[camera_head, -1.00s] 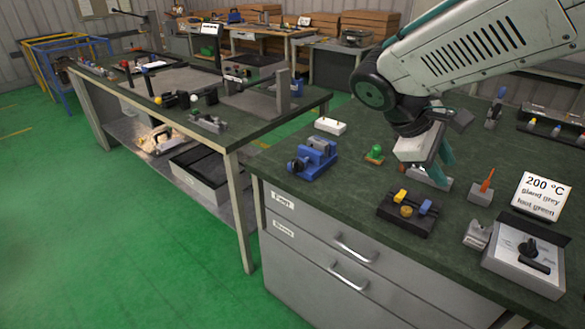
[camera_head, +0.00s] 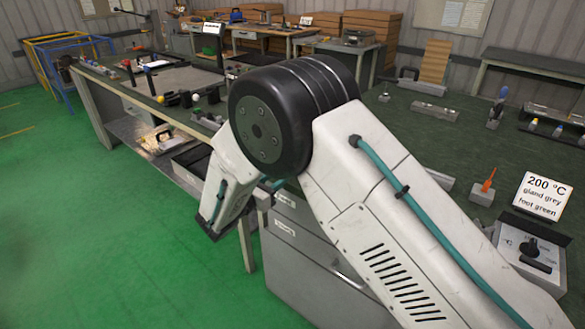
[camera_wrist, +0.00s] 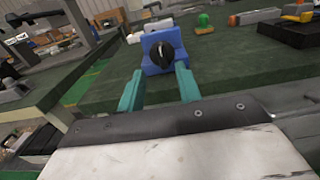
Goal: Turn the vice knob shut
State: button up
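The blue vice (camera_wrist: 151,67) stands on the green worktop in the wrist view, with its round black knob (camera_wrist: 163,54) facing me. My gripper (camera_wrist: 160,72) shows two teal fingers, open with a clear gap between them. The knob lies in line with that gap, just beyond the fingertips. The fingers appear apart from the knob, though exact depth is hard to judge. In the head view my arm hides the vice and the gripper's fingers.
A sign reading 200 °C (camera_head: 543,198) and a grey dial box (camera_head: 530,252) are at the worktop's right. A second bench (camera_head: 110,75) stands to the left, across a green floor gap.

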jog(key=x, duration=0.7)
jog(key=shift+w+d, duration=0.1)
jog(key=shift+d, duration=0.05)
grip_shut()
jog(key=shift+d, duration=0.2)
jog(key=shift+a, duration=0.15)
